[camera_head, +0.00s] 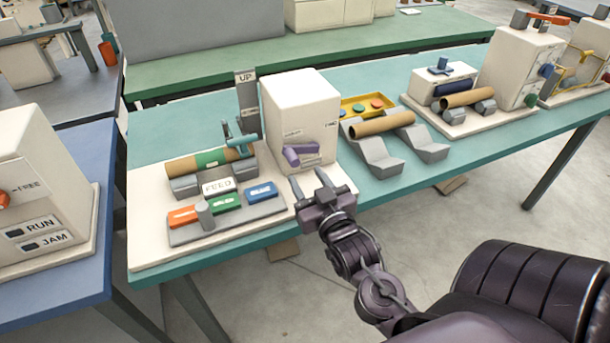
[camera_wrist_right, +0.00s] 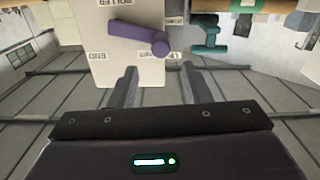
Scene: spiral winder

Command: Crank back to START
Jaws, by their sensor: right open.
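The purple crank (camera_head: 302,153) is on the front face of the white winder box (camera_head: 300,100), its arm pointing left. My left gripper is not in view.
Left of the box, a cardboard tube (camera_head: 180,166) with a green band lies on grey supports by a teal clamp (camera_head: 238,140). Orange, green and blue blocks (camera_head: 225,201) sit in front. Another tube (camera_head: 382,124) rests on grey ramps at right. Free space lies before the table edge.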

